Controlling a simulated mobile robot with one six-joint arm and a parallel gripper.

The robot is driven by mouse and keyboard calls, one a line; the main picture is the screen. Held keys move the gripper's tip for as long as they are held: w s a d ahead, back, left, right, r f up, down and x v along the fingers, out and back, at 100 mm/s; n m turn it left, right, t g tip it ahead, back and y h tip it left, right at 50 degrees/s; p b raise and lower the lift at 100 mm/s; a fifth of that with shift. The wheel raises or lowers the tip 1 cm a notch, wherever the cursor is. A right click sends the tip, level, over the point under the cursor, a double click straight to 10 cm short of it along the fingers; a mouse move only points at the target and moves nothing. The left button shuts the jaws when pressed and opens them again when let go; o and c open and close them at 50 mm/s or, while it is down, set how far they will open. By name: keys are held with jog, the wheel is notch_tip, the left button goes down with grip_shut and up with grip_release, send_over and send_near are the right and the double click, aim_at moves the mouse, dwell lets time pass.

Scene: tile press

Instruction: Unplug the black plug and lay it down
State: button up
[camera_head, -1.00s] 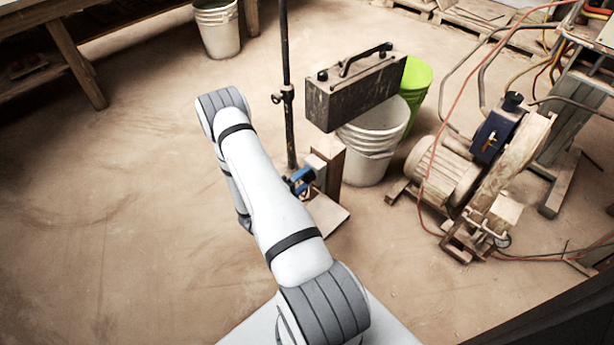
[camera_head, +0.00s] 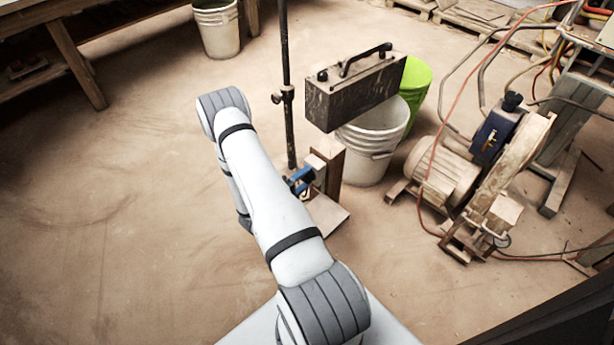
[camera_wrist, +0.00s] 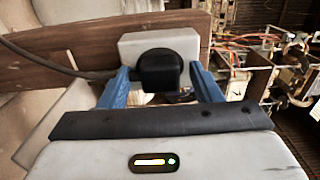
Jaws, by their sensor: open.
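In the wrist view a black plug (camera_wrist: 159,70) sits at a pale grey socket box (camera_wrist: 130,44), with a dark cable (camera_wrist: 45,66) leading off to the left. The socket box is fixed on a brown wooden post (camera_wrist: 80,45). My gripper (camera_wrist: 160,82) is open, its blue fingers on either side of the plug, with a visible gap at each side. In the head view my gripper (camera_head: 299,182) is beside the wooden post (camera_head: 329,165), which stands on a flat base (camera_head: 328,217). The plug is not discernible in the head view.
A dark pole (camera_head: 287,90) stands close behind my gripper. A white bucket (camera_head: 368,150), a dark case (camera_head: 355,90) and a green bucket (camera_head: 415,85) are behind the post. A motor machine (camera_head: 445,175) stands at right. Floor at left is open.

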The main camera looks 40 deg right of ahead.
dwell(0.4)
grip_shut()
jog(key=a, duration=0.6)
jog(key=shift+s+p, duration=0.25)
jog(key=shift+p, duration=0.05)
dwell(1.1)
